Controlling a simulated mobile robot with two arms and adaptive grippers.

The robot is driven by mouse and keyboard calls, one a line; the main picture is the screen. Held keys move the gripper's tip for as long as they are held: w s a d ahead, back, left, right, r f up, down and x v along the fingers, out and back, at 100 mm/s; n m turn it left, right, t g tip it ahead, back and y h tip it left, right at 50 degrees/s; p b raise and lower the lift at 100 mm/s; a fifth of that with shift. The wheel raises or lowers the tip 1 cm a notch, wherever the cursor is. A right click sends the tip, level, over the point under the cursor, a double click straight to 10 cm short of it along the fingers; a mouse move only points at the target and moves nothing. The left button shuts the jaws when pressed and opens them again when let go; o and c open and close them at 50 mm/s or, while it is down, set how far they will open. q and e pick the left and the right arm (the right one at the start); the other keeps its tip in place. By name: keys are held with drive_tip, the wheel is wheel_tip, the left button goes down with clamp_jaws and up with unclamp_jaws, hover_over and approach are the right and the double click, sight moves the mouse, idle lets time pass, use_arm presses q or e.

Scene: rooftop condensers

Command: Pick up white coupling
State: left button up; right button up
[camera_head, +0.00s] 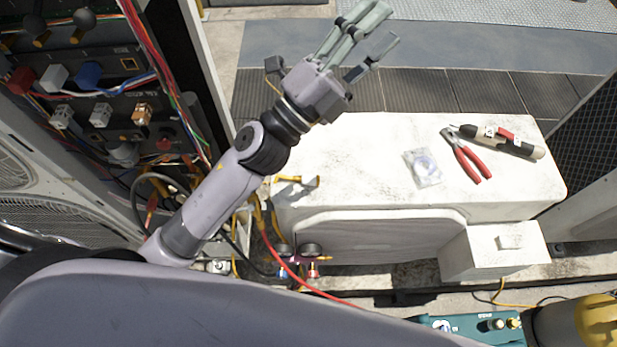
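I cannot tell for sure which thing is the white coupling. White block-shaped fittings sit in the open panel at the left: one at the upper row (53,77), and two lower ones, a left one (62,117) and a right one (100,115). My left gripper (388,25) is at the top centre, beyond the white condenser unit (370,135), well to the right of the panel. Its fingers are spread and nothing shows between them. My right gripper is not in view.
Red-handled pliers (467,155), a cylindrical tool (515,145) and a clear plastic bag (422,168) lie on the condenser unit. Red (18,80), blue (88,73) and orange-brown (142,113) fittings share the panel. Loose wires (165,75) hang at its right side.

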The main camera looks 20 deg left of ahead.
use_arm(q)
drive_tip(key=s+d+m+g+h, duration=0.6)
drive_tip(key=d+m+g, duration=0.3)
drive_tip(key=m+g, duration=0.5)
drive_tip(key=m+g+y+p, duration=0.35)
drive_tip(key=m+y, duration=0.95)
drive_tip(key=y, duration=0.9)
hover_over(300, 178)
drive_tip(key=shift+g, duration=0.45)
drive_tip(key=f, duration=3.3)
drive_tip(key=shift+w+d, duration=0.15)
drive_tip(key=shift+d, duration=0.05)
drive_tip(key=shift+f, duration=0.8)
wheel_tip(300, 178, down, 4)
drive_tip(key=shift+a+r+p, duration=0.15)
drive_tip(key=shift+r+p, duration=0.05)
drive_tip(key=shift+p, duration=0.75)
drive_tip(key=shift+f, duration=0.5)
clamp_jaws()
